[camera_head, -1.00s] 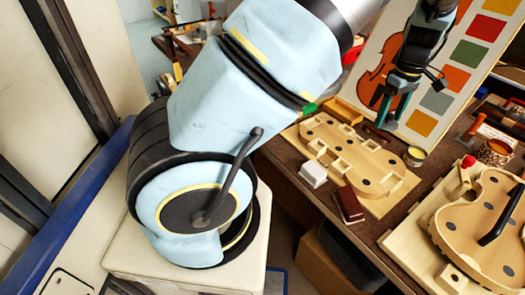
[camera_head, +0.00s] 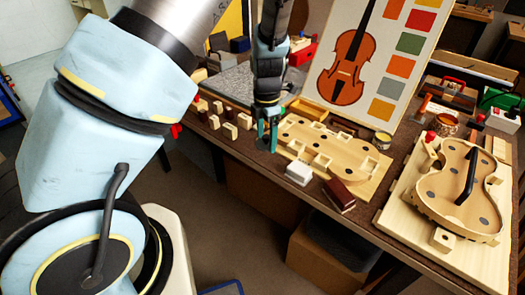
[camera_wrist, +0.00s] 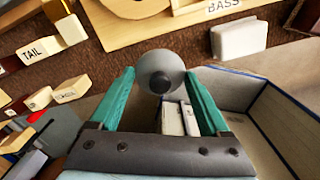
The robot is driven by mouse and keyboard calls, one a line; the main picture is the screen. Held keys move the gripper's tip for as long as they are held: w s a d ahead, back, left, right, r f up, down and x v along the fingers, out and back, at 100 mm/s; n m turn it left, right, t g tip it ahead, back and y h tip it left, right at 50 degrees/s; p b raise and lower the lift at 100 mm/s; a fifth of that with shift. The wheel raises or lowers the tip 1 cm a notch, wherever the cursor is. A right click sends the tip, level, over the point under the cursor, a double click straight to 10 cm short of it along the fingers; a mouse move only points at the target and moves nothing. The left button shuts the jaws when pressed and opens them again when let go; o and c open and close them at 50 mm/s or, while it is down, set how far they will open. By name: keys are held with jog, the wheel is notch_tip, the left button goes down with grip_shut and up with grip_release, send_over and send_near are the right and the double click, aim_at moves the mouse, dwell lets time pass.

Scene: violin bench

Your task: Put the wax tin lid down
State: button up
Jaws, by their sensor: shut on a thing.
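My gripper (camera_head: 267,140) is over the front edge of the bench (camera_head: 250,153), left of the violin mould. An open round tin (camera_head: 382,140) with yellow contents, which looks like the wax tin, stands at the right end of the mould.
The pale wooden mould (camera_head: 340,150), a white block (camera_head: 299,173) and a dark red block (camera_head: 339,195) lie right of my gripper. Several small labelled blocks (camera_head: 229,131) stand to its left. A blue-edged open box (camera_wrist: 255,95) is below in the wrist view. A violin chart (camera_head: 378,60) stands behind.

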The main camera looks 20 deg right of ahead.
aim_at(267, 143)
jog(key=shift+f, duration=2.55)
jog(key=shift+f, duration=0.2)
jog(key=o, duration=1.2)
jog(key=shift+c, duration=0.2)
jog(key=shift+d+r, duration=0.1)
notch_tip(267, 143, up, 12)
jog(key=shift+r+b, duration=0.15)
jog(key=shift+b, duration=0.2)
